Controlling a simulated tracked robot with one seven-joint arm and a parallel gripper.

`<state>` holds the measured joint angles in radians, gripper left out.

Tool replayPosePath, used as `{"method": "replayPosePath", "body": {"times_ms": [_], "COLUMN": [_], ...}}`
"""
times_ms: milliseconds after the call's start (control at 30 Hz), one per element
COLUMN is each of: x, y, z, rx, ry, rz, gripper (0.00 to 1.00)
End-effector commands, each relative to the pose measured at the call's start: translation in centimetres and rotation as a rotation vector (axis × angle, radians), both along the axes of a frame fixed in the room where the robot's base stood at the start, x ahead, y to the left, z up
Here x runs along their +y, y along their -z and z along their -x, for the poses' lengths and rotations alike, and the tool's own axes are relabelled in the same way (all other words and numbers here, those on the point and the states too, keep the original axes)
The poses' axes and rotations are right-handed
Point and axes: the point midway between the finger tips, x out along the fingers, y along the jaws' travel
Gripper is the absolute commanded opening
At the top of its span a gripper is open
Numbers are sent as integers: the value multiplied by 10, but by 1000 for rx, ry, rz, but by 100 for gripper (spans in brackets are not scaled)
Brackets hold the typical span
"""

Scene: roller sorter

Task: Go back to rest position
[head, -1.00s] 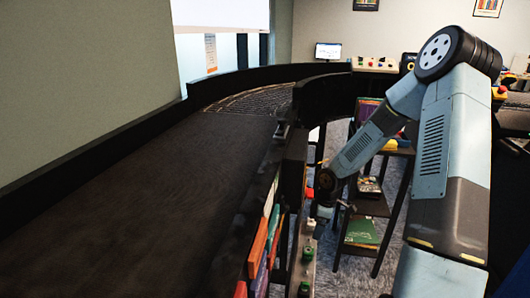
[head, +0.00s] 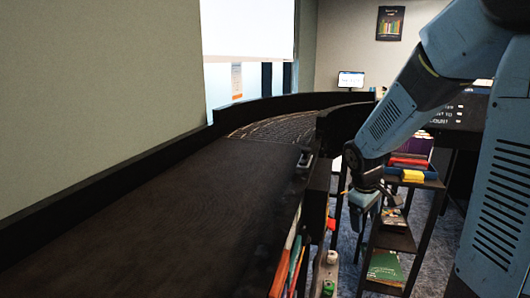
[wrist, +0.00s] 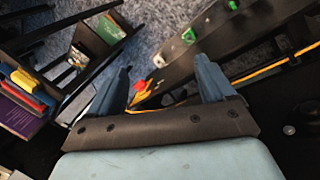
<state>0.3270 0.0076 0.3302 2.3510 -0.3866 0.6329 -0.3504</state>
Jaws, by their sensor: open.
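My gripper (wrist: 160,88) is open and empty in the wrist view, its two blue fingers spread apart. Behind the gap between them show a red and yellow button (wrist: 141,92) and the dark side rail of the sorter. In the head view my arm comes in from the right and bends down, with my gripper (head: 362,212) hanging beside the right edge of the conveyor (head: 170,215). The fingertips are small and hard to make out there.
Books (head: 290,250) stand along the conveyor's near right side. The conveyor surface is bare.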

Motion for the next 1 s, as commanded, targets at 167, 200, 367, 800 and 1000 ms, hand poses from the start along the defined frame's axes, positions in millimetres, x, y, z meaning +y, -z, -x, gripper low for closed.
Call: {"method": "replayPosePath", "body": {"times_ms": [167,200,367,800,1000], "x": [6,8,14,33,40], "y": [-41,-49,-79,-139,-154], "z": [28,34,62,147,179], "rx": [-75,-92,-156,-313,-354], "ry": [111,135,230,459,527], "rz": [-12,-19,-58,-260,-368], "gripper": [83,83,83,83,83]}}
